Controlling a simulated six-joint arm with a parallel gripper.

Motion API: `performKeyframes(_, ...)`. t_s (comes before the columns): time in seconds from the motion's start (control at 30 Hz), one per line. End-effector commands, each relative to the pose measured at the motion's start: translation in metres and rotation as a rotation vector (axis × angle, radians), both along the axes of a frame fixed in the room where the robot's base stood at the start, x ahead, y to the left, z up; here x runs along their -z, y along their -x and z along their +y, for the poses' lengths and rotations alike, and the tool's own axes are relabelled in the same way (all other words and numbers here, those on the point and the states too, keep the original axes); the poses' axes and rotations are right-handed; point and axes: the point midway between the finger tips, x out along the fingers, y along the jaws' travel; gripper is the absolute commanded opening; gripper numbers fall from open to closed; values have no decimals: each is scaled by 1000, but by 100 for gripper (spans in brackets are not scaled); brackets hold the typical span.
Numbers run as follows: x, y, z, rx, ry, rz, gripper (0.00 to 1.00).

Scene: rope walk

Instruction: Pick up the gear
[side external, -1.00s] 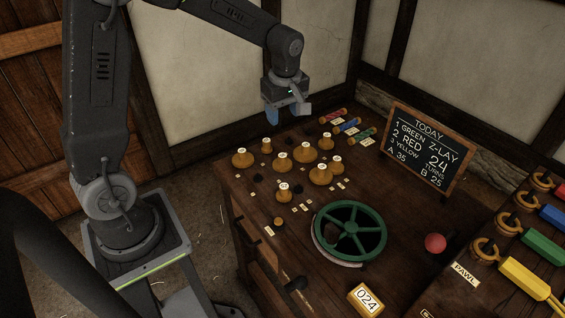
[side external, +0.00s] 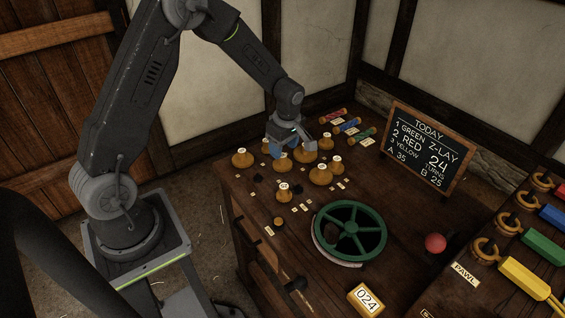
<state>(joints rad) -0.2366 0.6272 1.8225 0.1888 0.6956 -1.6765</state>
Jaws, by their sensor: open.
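Several wooden gears with knobs and white number tags stand on the table. One is at the left (side external: 242,160), one at the back right (side external: 326,142), one at the right (side external: 320,175) with a smaller one beside it (side external: 337,167), and one at the front (side external: 283,193). My gripper (side external: 291,152) is open and pointing down, low over the back group. It partly covers a gear (side external: 303,157) and hides the one at its left finger. Whether the fingers touch a gear cannot be told.
A numbered yellow block (side external: 366,300) is at the front. A chalkboard (side external: 428,148) and small coloured spools (side external: 347,125) stand behind. Coloured handles (side external: 543,248) line the right bench.

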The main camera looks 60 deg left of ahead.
Motion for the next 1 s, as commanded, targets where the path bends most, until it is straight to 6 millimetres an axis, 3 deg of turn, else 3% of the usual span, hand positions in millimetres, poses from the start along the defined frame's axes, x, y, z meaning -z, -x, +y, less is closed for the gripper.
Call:
performKeyframes(0.3, 42, 0, 5, 1, 1, 3, 56)
performKeyframes(0.57, 45, 0, 5, 1, 0, 0, 56)
performKeyframes(1.0, 45, 0, 5, 1, 0, 0, 16)
